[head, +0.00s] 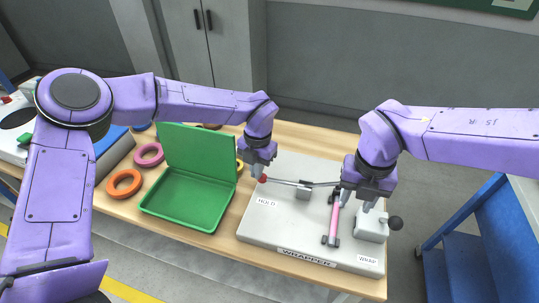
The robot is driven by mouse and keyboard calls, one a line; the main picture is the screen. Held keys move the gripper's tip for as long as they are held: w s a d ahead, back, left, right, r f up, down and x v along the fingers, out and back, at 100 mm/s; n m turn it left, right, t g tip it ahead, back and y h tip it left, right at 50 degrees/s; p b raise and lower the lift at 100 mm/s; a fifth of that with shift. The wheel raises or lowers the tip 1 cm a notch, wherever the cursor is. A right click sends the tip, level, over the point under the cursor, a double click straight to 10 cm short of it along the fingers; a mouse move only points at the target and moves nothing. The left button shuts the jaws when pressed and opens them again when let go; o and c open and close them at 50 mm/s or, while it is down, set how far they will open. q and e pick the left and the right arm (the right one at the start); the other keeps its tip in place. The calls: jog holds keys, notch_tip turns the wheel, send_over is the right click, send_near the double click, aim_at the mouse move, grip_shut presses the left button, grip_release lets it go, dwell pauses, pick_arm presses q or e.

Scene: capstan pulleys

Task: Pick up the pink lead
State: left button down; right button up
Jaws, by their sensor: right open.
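The pink lead (334,222), a straight pink piece with dark ends, lies on the right half of the light grey board (280,225), marked "WRAPPER". My right gripper (357,203) is open, pointing down over the board at the lead's far end. One finger overlaps the far end in the picture; I cannot tell whether it touches.
An open green case (185,226) stands left of the board. Blue steps (470,240) stand right of the table.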

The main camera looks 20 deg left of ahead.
jog(key=shift+o, duration=0.3)
jog(key=shift+f, duration=0.1)
jog(key=shift+o, duration=0.3)
jog(key=shift+s+a+f, duration=0.1)
jog(key=shift+a+f, duration=0.2)
jog(key=shift+f, duration=0.2)
jog(key=shift+a+f, duration=0.25)
jog(key=shift+f, duration=0.2)
jog(key=w, duration=0.1)
jog(key=w+r, duration=0.1)
jog(key=w, duration=0.1)
jog(key=shift+w+a+r, duration=0.15)
jog(key=shift+w+a, duration=0.1)
jog(key=shift+w, duration=0.05)
send_over(336, 218)
notch_tip(336, 218, down, 7)
jog(key=shift+r, duration=0.1)
